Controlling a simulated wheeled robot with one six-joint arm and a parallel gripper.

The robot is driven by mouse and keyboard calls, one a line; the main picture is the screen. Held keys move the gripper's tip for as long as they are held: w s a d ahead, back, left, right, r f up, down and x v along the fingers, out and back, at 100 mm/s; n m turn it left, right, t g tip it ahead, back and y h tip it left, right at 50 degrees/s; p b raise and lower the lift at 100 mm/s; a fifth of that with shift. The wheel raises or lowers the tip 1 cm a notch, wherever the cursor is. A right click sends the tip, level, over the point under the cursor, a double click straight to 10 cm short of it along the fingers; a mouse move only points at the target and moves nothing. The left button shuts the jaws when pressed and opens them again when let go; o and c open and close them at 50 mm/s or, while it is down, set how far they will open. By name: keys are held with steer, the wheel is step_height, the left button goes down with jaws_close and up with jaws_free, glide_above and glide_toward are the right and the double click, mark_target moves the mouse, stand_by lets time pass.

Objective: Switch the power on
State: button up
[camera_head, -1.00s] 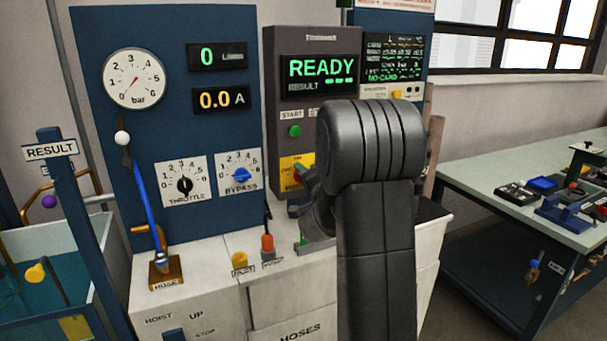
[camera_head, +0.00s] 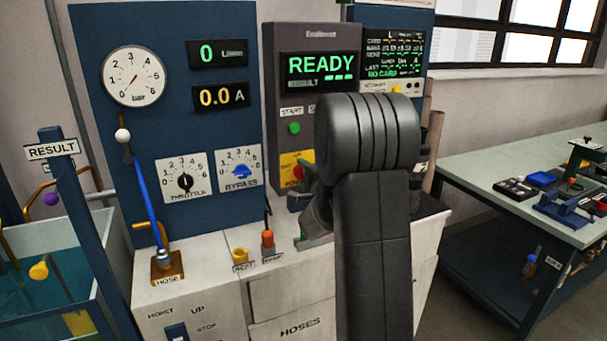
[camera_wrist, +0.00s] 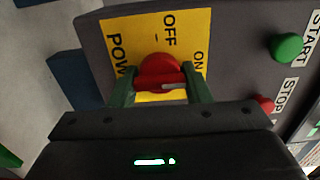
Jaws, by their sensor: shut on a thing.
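The red power knob (camera_wrist: 158,72) sits on a yellow plate (camera_wrist: 143,33) marked OFF, ON and POWER, which appears turned sideways in the wrist view. The knob's white mark points right, roughly toward the side of the ON label and away from OFF at the top. My gripper (camera_wrist: 162,88) is shut on the knob, with one green finger on each side. In the head view the yellow plate (camera_head: 291,160) shows below the green START button, and my arm hides much of my gripper.
A green START button (camera_wrist: 288,47) and a red STOP button (camera_wrist: 263,104) are close to the knob. The display (camera_head: 320,66) reads READY. A green-topped table (camera_head: 490,210) is at right.

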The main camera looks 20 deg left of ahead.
steer(key=o, duration=1)
steer(key=b+v, duration=0.1)
steer(key=v, duration=1.3)
steer(key=shift+a, duration=0.1)
steer(key=p+x, duration=0.1)
steer(key=x, duration=1.3)
